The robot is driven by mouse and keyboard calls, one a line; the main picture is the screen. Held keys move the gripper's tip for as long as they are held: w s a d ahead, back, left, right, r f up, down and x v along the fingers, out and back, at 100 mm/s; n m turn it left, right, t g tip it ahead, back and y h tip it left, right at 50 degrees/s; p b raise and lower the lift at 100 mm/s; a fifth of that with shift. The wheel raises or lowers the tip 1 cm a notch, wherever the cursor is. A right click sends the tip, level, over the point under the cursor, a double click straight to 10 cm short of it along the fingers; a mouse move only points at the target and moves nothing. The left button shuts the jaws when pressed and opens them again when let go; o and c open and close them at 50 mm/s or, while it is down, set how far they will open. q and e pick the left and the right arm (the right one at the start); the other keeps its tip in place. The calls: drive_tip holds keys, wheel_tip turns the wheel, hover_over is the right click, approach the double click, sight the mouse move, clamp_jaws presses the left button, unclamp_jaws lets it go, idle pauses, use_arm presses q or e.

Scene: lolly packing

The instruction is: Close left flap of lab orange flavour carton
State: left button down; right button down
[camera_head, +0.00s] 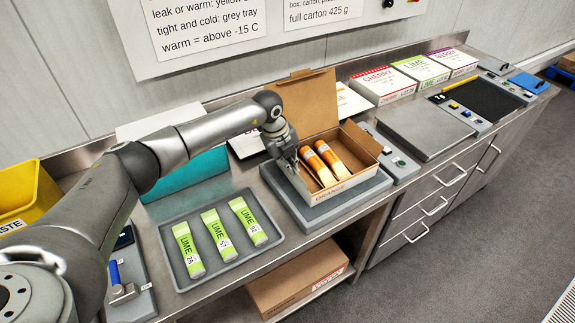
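The orange flavour carton (333,190) sits open on a grey platform, its front marked ORANGE. Its brown lid (305,104) stands up at the back. Two orange lolly packs (331,159) lie inside, side by side. My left arm reaches over from the left, and my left gripper (292,160) is at the carton's left edge, pointing down. The gripper and wrist hide most of the left flap there, so I cannot tell how the flap lies or whether it is touched. The fingers are too small and dark to tell open from shut. My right gripper is out of view.
A grey tray (210,275) with three green LIME packs is at the front left. The platform (318,217) under the carton has a button panel (393,154) to its right. Closed cherry, lime and berry cartons (385,85) stand behind. A yellow waste bin (22,190) is far left.

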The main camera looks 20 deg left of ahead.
use_arm(q)
drive_tip(key=shift+w+d+f+g+y+b, duration=0.1)
drive_tip(key=shift+w+d+g+y+b, duration=0.3)
drive_tip(key=shift+g+y+b, duration=0.7)
drive_tip(key=shift+w+d+g+b, duration=0.15)
drive_tip(key=shift+g+b, duration=0.35)
drive_tip(key=shift+b, duration=0.95)
drive_tip(key=c, duration=1.7)
unclamp_jaws()
drive_tip(key=shift+r, duration=0.2)
drive_tip(key=shift+r, duration=0.15)
wheel_tip(320, 180, up, 12)
drive_tip(key=shift+w+d+f+y, duration=0.2)
drive_tip(key=shift+w+d+y, duration=0.1)
drive_tip(key=shift+w, duration=0.15)
